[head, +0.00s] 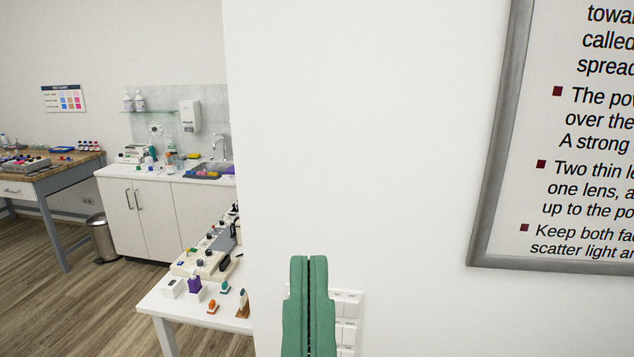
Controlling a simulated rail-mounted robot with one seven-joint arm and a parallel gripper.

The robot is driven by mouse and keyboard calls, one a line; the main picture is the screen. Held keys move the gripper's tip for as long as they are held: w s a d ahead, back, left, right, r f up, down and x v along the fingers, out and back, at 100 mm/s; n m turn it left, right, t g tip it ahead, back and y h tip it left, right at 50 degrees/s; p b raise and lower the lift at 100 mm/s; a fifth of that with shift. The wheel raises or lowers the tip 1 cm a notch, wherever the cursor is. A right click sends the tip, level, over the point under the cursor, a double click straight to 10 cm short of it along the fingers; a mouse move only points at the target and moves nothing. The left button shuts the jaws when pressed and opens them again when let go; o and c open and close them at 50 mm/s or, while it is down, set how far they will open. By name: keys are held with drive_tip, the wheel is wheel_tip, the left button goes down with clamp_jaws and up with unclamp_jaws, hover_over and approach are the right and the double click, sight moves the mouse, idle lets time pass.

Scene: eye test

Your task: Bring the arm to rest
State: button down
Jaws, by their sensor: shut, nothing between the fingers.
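My gripper (309,264) shows at the bottom middle of the head view as two green fingers pointing up. The fingers lie side by side with only a thin dark line between them, shut and empty. They appear in front of a plain white wall (360,130) and touch nothing that I can see. The rest of the arm is below the picture's edge.
A white panel (348,308) is partly hidden behind the gripper. A framed text poster (488,150) hangs at right. At left are a white table (170,306) with small instruments, a sink counter (150,176), a bin (100,240), a wooden-topped bench (75,165) and open floor.

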wheel_tip(320, 180, up, 29)
drive_tip(key=p, duration=2.4)
drive_tip(key=shift+a+f+p, duration=0.15)
drive_tip(key=shift+a+p, duration=0.05)
drive_tip(key=shift+p, duration=0.15)
drive_tip(key=shift+w, duration=0.1)
